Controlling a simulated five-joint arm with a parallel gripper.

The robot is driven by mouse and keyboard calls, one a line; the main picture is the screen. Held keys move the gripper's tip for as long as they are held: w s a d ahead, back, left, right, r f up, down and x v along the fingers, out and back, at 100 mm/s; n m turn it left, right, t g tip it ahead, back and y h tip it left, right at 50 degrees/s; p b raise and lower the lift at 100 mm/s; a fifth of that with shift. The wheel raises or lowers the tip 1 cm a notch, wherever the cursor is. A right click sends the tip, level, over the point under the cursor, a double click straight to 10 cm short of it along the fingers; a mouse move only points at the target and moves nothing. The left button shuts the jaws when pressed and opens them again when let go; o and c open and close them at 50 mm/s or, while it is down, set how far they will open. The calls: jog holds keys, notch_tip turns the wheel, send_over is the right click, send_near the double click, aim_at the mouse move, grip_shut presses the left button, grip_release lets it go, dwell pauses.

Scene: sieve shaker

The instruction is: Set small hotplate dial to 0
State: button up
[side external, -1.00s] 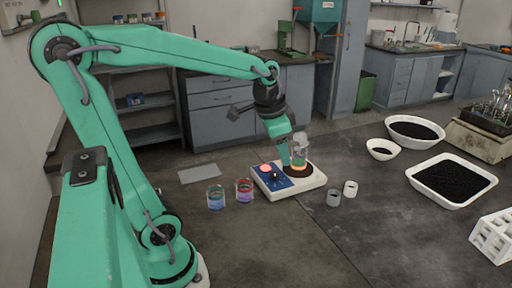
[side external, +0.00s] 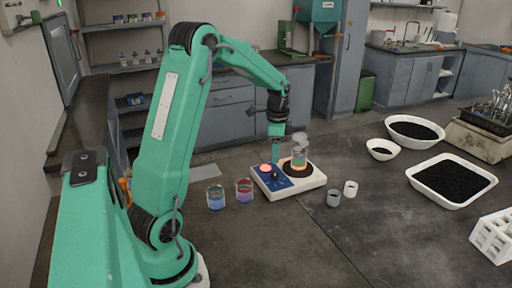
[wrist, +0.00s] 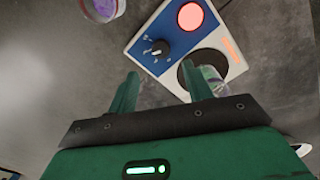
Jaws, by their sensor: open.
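The small hotplate (side external: 311,182) is a white unit with a blue panel, a glowing red light (side external: 265,168) and a black plate. Its black dial (side external: 275,177) also shows clearly in the wrist view (wrist: 157,48), with a pale pointer line; its numbers are too small to read. A steaming glass beaker (side external: 300,157) with coloured liquid stands on the plate. My gripper (side external: 276,161) points down just above the panel, near the dial. In the wrist view my gripper (wrist: 160,69) is open and empty, with the dial ahead of the gap between its fingers, apart from them.
Two glass beakers with blue (side external: 216,198) and red-purple liquid (side external: 244,191) stand left of the hotplate. A grey cup (side external: 334,199) and a white cup (side external: 350,188) stand right. Bowls and a tray (side external: 419,183) of black grains lie farther right. The front bench is clear.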

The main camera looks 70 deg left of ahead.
aim_at(275, 173)
jog(key=shift+a+f, duration=0.15)
jog(key=shift+a, duration=0.05)
jog(key=shift+f, duration=0.1)
jog(key=shift+f, duration=3.8)
jog(key=c, duration=1)
jog(key=shift+o, duration=0.2)
